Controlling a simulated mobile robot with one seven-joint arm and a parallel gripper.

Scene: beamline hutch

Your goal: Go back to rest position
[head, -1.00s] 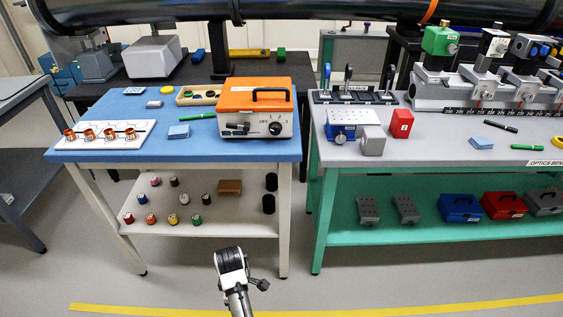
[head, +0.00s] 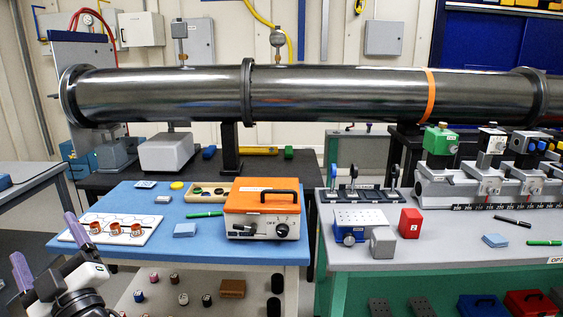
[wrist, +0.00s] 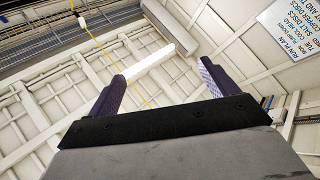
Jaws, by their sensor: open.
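My gripper (head: 46,248) is at the lower left of the head view, pointing upward, with its two purple fingers spread apart. In the wrist view my gripper (wrist: 162,84) is open, with nothing between the fingers. In the head view one finger overlaps the left end of a white plate (head: 158,224) with copper rings (head: 115,229) on the blue-topped table (head: 200,262). I cannot tell the exact gap between them.
An orange-topped box (head: 262,208) stands on the blue table. A grey bench (head: 450,238) with optics is at the right. A long dark pipe (head: 330,95) runs across behind both. A grey table (head: 30,190) is at the far left.

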